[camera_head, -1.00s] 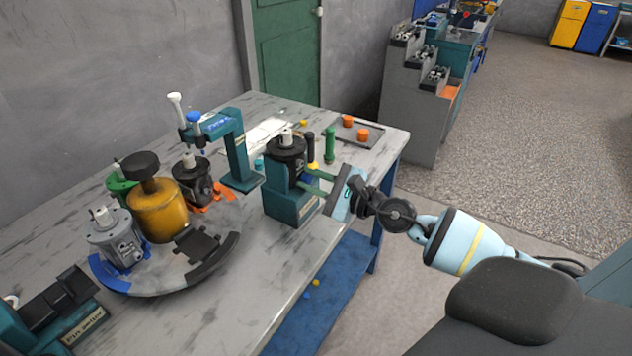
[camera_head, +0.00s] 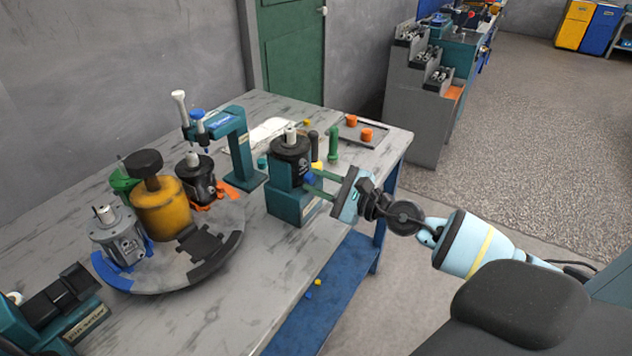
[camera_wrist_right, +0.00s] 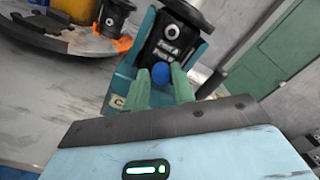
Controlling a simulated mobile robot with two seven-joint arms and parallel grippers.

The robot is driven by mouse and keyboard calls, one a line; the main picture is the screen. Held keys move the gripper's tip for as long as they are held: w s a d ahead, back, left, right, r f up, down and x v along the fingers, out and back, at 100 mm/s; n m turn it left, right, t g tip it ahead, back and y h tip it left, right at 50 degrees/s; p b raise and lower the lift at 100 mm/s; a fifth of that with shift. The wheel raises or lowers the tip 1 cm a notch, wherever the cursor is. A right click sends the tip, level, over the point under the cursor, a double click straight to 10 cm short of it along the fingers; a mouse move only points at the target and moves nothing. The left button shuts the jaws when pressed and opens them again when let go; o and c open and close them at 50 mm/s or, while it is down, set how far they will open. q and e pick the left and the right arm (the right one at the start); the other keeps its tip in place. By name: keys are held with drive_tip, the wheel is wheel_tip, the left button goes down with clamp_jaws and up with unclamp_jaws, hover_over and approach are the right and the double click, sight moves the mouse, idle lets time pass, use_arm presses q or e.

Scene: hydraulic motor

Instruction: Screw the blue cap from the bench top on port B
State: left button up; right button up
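The black motor (camera_head: 290,160) stands upright in a teal fixture (camera_head: 287,203) near the bench's right edge. In the right wrist view its black face (camera_wrist_right: 172,45) carries port lettering. The blue cap (camera_wrist_right: 160,73) is just below that lettering, between my right gripper's green fingertips (camera_wrist_right: 160,80), which appear to touch its sides. The head view shows the blue cap (camera_head: 310,178) at the motor's near side, with my right gripper (camera_head: 313,182) reaching in from the right. Whether the cap touches the port cannot be told. My left gripper is not in view.
A yellow cap (camera_head: 317,165), a black post and a green post (camera_head: 333,143) stand close behind the gripper. A tray (camera_head: 352,140) with orange caps lies farther back. A round turntable (camera_head: 215,262) with motors fills the left.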

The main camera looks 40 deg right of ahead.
drive_tip(key=shift+s+d+f, duration=0.35)
drive_tip(key=shift+s+f, duration=0.35)
drive_tip(key=shift+s, duration=0.15)
drive_tip(key=shift+s+d+r+b, duration=0.15)
drive_tip(key=shift+s+d+b, duration=0.2)
drive_tip(key=shift+s, duration=0.05)
drive_tip(key=shift+s+r, duration=0.1)
drive_tip(key=shift+s, duration=0.05)
drive_tip(key=shift+r, duration=0.2)
drive_tip(key=o, duration=0.6)
drive_tip(key=shift+c, duration=0.2)
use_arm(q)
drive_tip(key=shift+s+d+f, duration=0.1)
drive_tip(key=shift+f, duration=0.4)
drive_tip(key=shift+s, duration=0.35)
